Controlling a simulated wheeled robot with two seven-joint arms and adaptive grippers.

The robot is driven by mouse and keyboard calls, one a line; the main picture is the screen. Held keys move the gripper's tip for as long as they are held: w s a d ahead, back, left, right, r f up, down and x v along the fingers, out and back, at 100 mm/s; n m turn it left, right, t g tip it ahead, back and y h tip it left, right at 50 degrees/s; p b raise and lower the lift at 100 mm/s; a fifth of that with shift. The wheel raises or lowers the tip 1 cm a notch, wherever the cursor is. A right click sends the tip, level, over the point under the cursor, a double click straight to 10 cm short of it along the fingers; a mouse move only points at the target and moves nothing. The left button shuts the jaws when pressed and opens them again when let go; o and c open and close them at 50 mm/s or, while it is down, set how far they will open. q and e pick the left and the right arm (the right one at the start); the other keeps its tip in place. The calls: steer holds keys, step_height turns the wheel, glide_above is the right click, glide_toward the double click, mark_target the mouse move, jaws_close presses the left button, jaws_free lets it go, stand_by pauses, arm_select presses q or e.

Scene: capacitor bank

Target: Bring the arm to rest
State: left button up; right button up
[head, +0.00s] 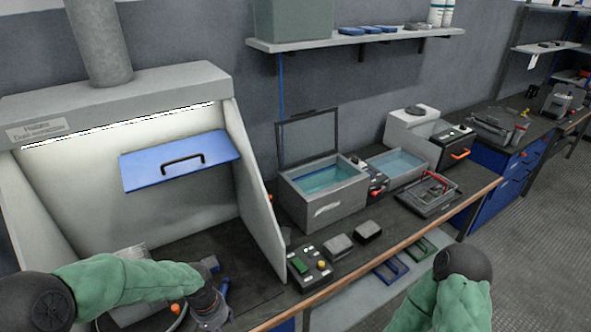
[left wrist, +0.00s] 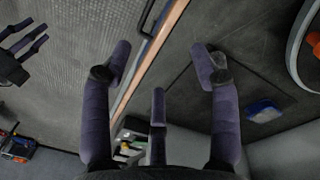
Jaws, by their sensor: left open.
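My left arm in its green sleeve reaches in from the lower left in the head view, with the left gripper (head: 217,280) low over the dark bench top (head: 262,277) at the front of the fume hood. In the left wrist view the left gripper (left wrist: 160,62) has its purple fingers spread, with nothing between them. My right arm (head: 455,300) is bent at the lower right in the head view, in front of the bench; its gripper is hidden there. The right gripper (left wrist: 28,42) shows at the left wrist view's upper left, fingers apart and empty, above the grey floor.
The hood (head: 240,150) has a side wall right of my left gripper and a raised blue panel (head: 180,160). A button box (head: 310,265), an open bath (head: 325,190) and a tray (head: 428,193) stand along the bench. A blue object (left wrist: 262,112) lies near my left gripper.

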arm_select(q)
steer(key=s+d+f+n+h, duration=0.1)
steer(key=s+d+f, duration=0.4)
steer(key=f, duration=0.4)
steer(key=s+d+f+n+h, duration=0.1)
steer(key=s+d+f+h, duration=0.1)
steer(key=s+d+f, duration=0.3)
step_height(320, 180, down, 5)
steer(key=shift+s+d+r+n, duration=0.2)
steer(key=shift+s+n, duration=0.2)
steer(key=shift+s, duration=0.3)
steer(key=shift+o, duration=0.6)
steer(key=shift+s+f, duration=0.25)
steer(key=shift+s, duration=0.05)
